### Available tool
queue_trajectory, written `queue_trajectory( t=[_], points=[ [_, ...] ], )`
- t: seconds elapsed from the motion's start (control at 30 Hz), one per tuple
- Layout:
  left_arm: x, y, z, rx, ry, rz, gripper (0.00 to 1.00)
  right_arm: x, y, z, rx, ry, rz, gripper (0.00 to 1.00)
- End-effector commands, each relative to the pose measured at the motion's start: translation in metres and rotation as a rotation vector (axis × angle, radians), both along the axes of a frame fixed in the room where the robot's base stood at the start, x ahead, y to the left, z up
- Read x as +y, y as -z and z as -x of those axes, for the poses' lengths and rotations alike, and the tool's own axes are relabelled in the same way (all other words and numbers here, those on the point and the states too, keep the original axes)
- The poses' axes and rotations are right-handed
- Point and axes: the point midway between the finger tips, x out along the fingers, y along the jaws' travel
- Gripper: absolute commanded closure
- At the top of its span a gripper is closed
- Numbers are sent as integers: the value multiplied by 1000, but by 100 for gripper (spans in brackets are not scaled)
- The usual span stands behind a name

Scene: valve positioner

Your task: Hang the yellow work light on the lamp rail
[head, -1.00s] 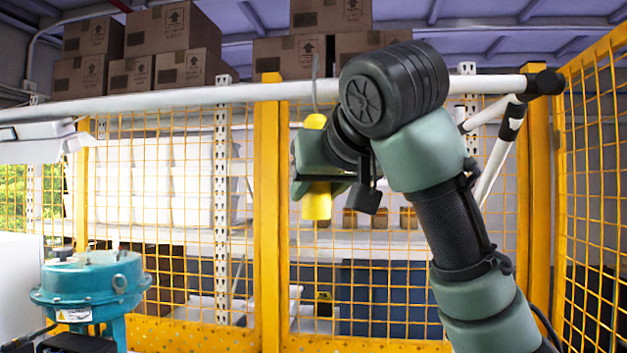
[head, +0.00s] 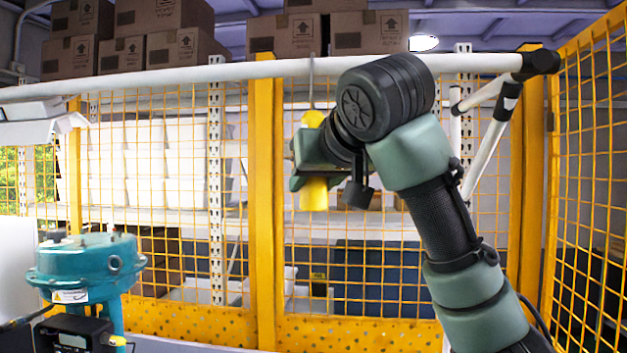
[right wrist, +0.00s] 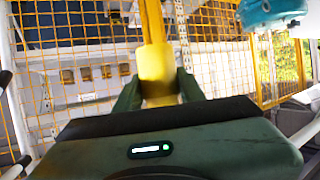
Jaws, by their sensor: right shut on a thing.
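The yellow work light (head: 314,194) hangs upright in my right gripper (head: 312,165), which is shut around its body. In the right wrist view, the light (right wrist: 157,66) sits between both fingers of the gripper (right wrist: 160,88). A thin grey hook (head: 311,92) rises from the light's top to the white lamp rail (head: 200,73). The hook's top overlaps the rail in the head view; I cannot tell whether it rests on it. My wrist hides part of the light. My left gripper is not in view.
A yellow mesh fence with a thick post (head: 265,210) stands behind the light. A teal valve actuator (head: 88,268) is at the lower left. Cardboard boxes (head: 180,50) sit high on shelving behind. White slanted tubes (head: 487,150) join the rail's right end.

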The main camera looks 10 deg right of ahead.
Motion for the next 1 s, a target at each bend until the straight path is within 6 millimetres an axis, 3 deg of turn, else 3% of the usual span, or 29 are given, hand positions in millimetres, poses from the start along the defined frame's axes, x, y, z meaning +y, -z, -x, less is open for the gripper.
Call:
queue_trajectory(
  t=[0.13,0.17,0.23,0.63,1.0],
  points=[
    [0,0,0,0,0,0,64,0,-1,0,-2,0,0,100],
    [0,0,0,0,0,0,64,0,-1,0,-2,0,0,55],
    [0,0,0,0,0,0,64,0,-1,0,-2,0,0,36],
    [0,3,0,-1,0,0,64,-1,-2,5,-2,0,0,35],
    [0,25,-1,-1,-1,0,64,-11,-23,58,-5,1,-1,35]
  ],
)
